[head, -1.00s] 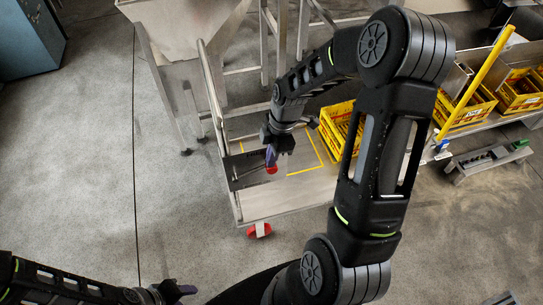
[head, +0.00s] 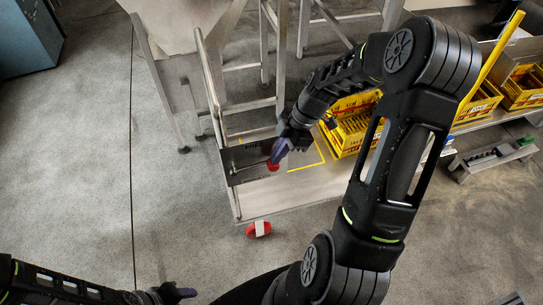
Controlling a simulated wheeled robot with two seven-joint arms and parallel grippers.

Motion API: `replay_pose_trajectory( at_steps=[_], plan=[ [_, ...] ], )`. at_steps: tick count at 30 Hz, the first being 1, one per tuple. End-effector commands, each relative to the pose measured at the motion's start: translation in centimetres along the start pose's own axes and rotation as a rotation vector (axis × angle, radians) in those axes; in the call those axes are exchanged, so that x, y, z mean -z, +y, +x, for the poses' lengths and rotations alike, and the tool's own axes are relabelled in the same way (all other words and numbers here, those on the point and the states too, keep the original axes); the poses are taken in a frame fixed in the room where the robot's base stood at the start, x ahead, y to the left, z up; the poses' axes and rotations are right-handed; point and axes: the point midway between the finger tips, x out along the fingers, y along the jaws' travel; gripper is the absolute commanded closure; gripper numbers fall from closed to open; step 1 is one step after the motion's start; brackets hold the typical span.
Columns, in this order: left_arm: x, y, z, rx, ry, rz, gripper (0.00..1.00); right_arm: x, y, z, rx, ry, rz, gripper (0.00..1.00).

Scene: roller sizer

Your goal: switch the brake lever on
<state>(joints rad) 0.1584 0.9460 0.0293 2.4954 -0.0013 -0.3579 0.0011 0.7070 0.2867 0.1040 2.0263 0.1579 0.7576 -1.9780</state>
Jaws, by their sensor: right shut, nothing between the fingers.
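The brake lever shows as a thin rod with a red knob (head: 273,165) at its end. It sticks out to the right from a dark panel (head: 237,178) on the metal cart. My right gripper (head: 280,151), with purple fingertips, is shut and empty just above and right of the red knob. I cannot tell whether the fingertips touch the knob. My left gripper (head: 182,293) is at the bottom left, above the floor and far from the lever; its jaw opening cannot be made out.
The cart's metal deck (head: 270,200) has yellow floor-like markings and a red caster (head: 258,229) below its front edge. A yellow crate (head: 350,134) stands behind my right arm. A yellow post (head: 492,62) and more crates (head: 520,90) are at right. The floor at left is clear.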

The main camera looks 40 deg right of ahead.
Motion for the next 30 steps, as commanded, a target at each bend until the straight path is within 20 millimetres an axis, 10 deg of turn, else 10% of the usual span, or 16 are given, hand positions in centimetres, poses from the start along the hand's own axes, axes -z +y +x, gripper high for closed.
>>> replay_pose_trajectory(
  at_steps=[12, 30],
  plan=[
    [-0.1, -3.6, 9.2, 0.002, 0.001, 0.004, 0.55, -3.4, 0.0, 4.5, 0.000, 0.328, 0.001, 1.00],
    [-0.1, -4.5, 11.2, 0.001, 0.001, 0.004, 0.55, -3.8, -0.1, 5.4, 0.004, 0.348, -0.001, 1.00]
  ],
)
